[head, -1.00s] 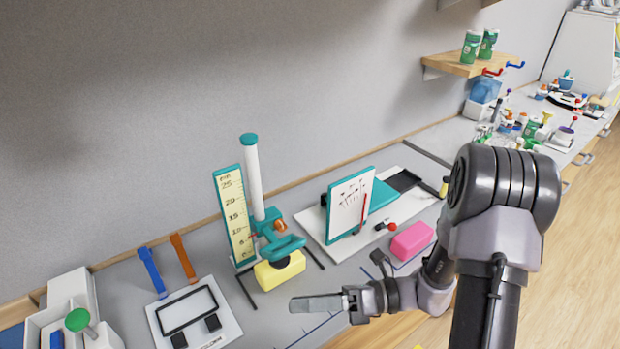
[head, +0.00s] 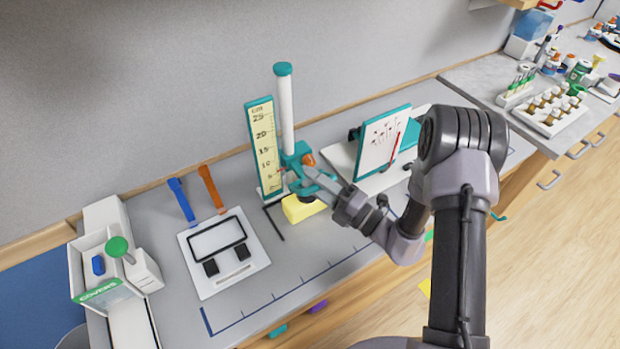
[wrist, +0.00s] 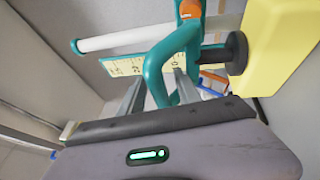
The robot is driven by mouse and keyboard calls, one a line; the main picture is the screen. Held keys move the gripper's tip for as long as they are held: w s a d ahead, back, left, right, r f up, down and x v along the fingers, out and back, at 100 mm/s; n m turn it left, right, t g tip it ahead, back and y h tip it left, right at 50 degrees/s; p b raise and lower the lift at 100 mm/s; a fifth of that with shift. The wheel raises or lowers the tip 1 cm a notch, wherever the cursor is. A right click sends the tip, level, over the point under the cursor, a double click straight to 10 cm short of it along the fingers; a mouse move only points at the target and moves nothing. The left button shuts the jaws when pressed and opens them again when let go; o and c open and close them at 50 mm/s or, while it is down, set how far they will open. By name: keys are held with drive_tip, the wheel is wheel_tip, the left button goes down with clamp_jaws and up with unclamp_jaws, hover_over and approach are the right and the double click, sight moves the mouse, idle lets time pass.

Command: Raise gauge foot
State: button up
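The height gauge has a white post (head: 286,110) with a teal cap and a cream scale plate (head: 264,145) beside it. Its teal carriage (head: 296,165) with an orange knob (head: 308,160) sits low on the post. In the wrist view a teal loop handle (wrist: 156,68) leads toward the dark round gauge foot (wrist: 237,53). The foot is against or very close to the yellow block (wrist: 277,45), which also shows below the carriage in the head view (head: 300,209). My gripper (wrist: 160,88) is open, its fingers on either side of the handle.
A white board with a chart (head: 382,140) stands right of the gauge. A white panel with a dark frame (head: 222,250), a blue strip (head: 181,199) and an orange strip (head: 211,187) lie to the left. The grey bench in front is mostly clear.

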drive_tip(key=shift+w+a+r, duration=0.15)
drive_tip(key=shift+w+a, duration=0.2)
drive_tip(key=shift+a, duration=0.15)
clamp_jaws()
idle(1.2)
